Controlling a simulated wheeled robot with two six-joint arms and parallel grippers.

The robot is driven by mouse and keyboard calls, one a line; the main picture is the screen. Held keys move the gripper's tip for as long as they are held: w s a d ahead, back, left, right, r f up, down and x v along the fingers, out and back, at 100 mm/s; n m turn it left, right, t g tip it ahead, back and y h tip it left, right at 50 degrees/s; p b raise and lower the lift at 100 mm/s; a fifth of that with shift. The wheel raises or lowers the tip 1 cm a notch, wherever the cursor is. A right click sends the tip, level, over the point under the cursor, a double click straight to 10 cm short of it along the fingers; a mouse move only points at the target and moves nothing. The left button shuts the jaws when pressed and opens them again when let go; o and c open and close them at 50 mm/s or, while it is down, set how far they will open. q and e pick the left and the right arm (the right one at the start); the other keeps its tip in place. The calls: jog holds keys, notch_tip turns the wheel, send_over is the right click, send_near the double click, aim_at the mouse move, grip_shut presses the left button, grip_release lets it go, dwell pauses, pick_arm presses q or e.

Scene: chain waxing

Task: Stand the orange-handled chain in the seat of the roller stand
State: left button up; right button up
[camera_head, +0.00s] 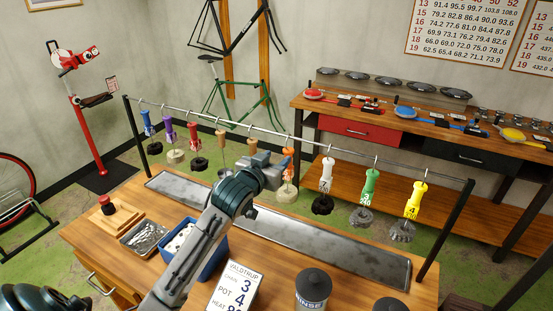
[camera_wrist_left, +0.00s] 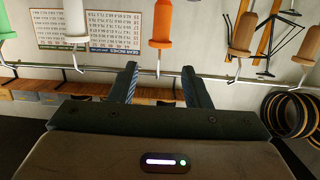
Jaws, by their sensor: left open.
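The orange-handled chain (camera_head: 289,160) hangs from the long rail, with a pale coil below its handle. In the left wrist view its orange handle (camera_wrist_left: 161,25) is ahead of the fingers, near the middle. My left gripper (camera_head: 270,165) is open beside the orange handle in the head view; its two fingers (camera_wrist_left: 159,88) show apart with nothing between them. The arm hides part of the bench and rail. I cannot make out for certain a roller stand or its seat. My right gripper is not in view.
Other handles hang along the rail, including a brown one (camera_head: 252,146) and a white one (camera_head: 326,176) on either side. A metal tray (camera_head: 350,245) lies on the bench under the rail. A blue bin (camera_head: 213,258), a sign (camera_head: 236,287) and a black-lidded jar (camera_head: 313,290) stand in front.

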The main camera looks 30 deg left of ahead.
aim_at(287, 150)
pick_arm(q)
jog(key=shift+w, duration=0.9)
jog(key=shift+w+f, duration=0.15)
jog(key=shift+w, duration=0.7)
jog(key=w, duration=0.3)
jog(key=w+f, duration=0.1)
jog(key=w, duration=0.1)
jog(key=shift+a, duration=0.25)
jog(key=shift+w+f+b, duration=0.1)
jog(key=shift+f+b, duration=0.5)
jog(key=shift+f, duration=1)
jog(key=shift+c, duration=0.6)
jog(key=c, duration=0.8)
grip_shut()
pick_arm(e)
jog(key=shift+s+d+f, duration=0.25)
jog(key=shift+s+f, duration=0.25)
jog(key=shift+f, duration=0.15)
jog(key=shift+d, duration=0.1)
